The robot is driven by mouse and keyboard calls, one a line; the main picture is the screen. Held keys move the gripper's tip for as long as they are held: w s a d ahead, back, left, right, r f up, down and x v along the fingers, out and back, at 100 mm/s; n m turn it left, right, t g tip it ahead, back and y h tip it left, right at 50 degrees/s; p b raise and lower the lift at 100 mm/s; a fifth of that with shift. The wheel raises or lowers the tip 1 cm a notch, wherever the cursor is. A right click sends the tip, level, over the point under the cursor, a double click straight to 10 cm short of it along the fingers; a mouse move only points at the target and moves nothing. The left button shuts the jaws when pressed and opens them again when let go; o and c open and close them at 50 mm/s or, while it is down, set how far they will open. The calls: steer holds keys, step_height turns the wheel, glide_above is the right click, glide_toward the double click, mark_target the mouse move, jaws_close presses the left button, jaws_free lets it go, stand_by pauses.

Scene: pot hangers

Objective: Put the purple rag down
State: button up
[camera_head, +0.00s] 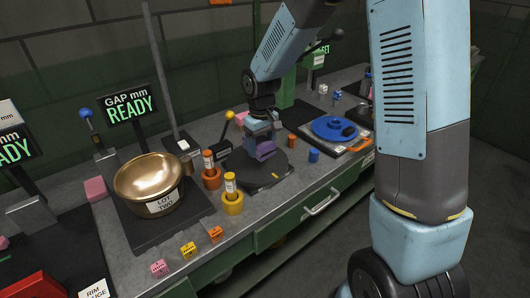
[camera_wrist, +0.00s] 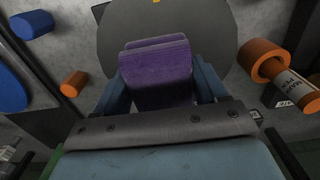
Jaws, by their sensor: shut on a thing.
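The purple rag (camera_wrist: 157,75) is folded and sits between the two fingers of my gripper (camera_wrist: 160,90) in the wrist view. In the head view my gripper (camera_head: 263,138) points down over a dark round plate (camera_head: 256,171) on the bench, shut on the purple rag (camera_head: 264,151). The rag's lower edge is close to the plate; I cannot tell whether it touches. The round plate also shows beyond the rag in the wrist view (camera_wrist: 215,40).
A brass pot (camera_head: 148,184) labelled LOT TWO stands at left. Orange (camera_head: 211,178) and yellow (camera_head: 233,204) holders with vials stand left of the plate. A blue cylinder (camera_head: 314,155) and a blue disc (camera_head: 333,127) are to its right.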

steer(key=shift+w+f, duration=0.2)
steer(key=shift+f, duration=1.6)
steer(key=o, duration=1.4)
steer(key=shift+f, duration=0.1)
steer(key=shift+o, duration=0.2)
